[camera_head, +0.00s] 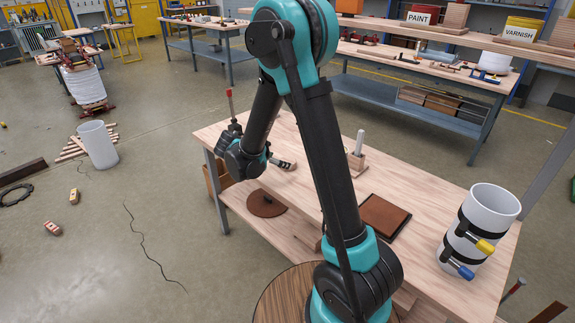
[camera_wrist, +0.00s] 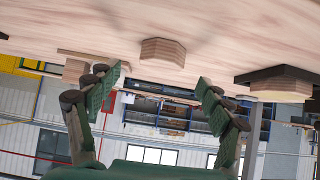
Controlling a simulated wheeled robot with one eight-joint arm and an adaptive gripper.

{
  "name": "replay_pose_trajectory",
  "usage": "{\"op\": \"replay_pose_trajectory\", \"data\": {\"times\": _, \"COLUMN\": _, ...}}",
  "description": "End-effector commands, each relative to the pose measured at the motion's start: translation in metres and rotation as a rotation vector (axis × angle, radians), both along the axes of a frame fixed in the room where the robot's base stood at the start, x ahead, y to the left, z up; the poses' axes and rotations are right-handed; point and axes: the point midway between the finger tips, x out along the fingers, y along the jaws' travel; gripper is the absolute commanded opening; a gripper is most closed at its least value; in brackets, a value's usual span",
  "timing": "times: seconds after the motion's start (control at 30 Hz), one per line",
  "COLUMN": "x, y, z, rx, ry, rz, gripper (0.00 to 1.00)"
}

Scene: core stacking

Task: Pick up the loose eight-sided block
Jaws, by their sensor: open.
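The wrist view is upside down, with the wooden tabletop (camera_wrist: 210,25) along its top. A pale wooden block (camera_wrist: 163,52) with angled faces sits on the tabletop, near the middle of that view. My gripper (camera_wrist: 161,82) is open, with its green-padded fingers apart to the left and right of the block in the picture. The block is beyond the fingertips and nothing is between the pads. I cannot make out the loose block in the head view.

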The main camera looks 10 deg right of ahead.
Motion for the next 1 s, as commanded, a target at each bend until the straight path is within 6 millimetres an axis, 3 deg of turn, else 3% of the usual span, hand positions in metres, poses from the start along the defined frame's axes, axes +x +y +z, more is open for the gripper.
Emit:
{"op": "replay_pose_trajectory", "data": {"times": 0.33, "x": 0.012, "y": -0.015, "z": -0.012, "rx": 0.0, "ry": 0.0, "rz": -0.003, "gripper": 0.79}}
{"op": "replay_pose_trajectory", "data": {"times": 0.63, "x": 0.033, "y": -0.041, "z": -0.033, "rx": 0.001, "ry": 0.001, "rz": -0.002, "gripper": 0.79}}
{"op": "replay_pose_trajectory", "data": {"times": 0.87, "x": 0.034, "y": -0.043, "z": -0.035, "rx": 0.001, "ry": 0.001, "rz": 0.0, "gripper": 0.79}}
{"op": "replay_pose_trajectory", "data": {"times": 1.0, "x": 0.034, "y": -0.043, "z": -0.035, "rx": 0.001, "ry": 0.0, "rz": -0.001, "gripper": 0.64}}
